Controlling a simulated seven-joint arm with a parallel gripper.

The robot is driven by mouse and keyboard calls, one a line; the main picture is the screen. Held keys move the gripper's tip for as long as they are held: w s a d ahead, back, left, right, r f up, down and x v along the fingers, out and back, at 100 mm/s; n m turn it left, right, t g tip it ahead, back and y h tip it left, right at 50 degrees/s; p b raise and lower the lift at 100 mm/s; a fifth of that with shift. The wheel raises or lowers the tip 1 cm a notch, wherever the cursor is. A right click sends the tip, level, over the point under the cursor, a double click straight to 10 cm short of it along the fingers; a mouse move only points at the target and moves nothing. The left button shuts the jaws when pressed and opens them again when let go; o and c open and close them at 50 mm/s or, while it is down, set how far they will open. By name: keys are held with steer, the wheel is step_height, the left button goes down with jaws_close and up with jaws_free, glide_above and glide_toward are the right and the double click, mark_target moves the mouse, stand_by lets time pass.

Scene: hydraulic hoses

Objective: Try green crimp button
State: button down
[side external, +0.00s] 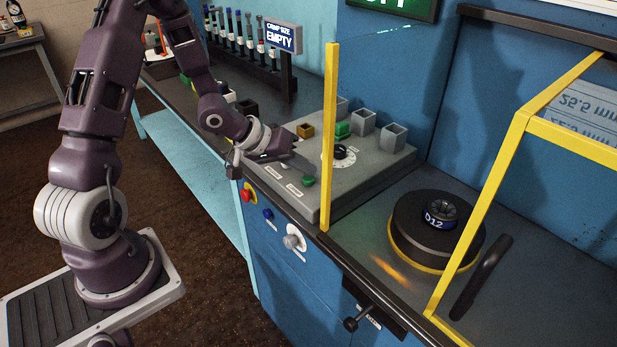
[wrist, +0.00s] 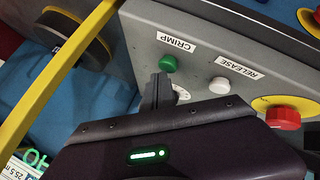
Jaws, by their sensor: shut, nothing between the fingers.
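The green crimp button (side external: 309,181) sits on the sloped grey control panel (side external: 325,195), near its front edge. In the wrist view the green button (wrist: 168,64) is beside the printed CRIMP label, just beyond my fingertips. My gripper (wrist: 161,82) is shut and empty, its fingers pointing toward the panel. In the side view my gripper (side external: 284,156) is over the panel, left of the green button and apart from it. The white release button (wrist: 220,85) is to the right of my fingers. Whether the green button is pressed cannot be told.
A yellow guard post (side external: 330,130) stands right of the buttons. A red button on a yellow base (wrist: 283,118) is on the front face. The black crimper head (side external: 437,228) is further right. Small cups (side external: 394,138) line the panel's back. A display (side external: 280,37) reads EMPTY.

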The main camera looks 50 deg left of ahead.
mark_target(304, 179)
steer(key=shift+r, duration=0.45)
steer(key=shift+r, duration=2.5)
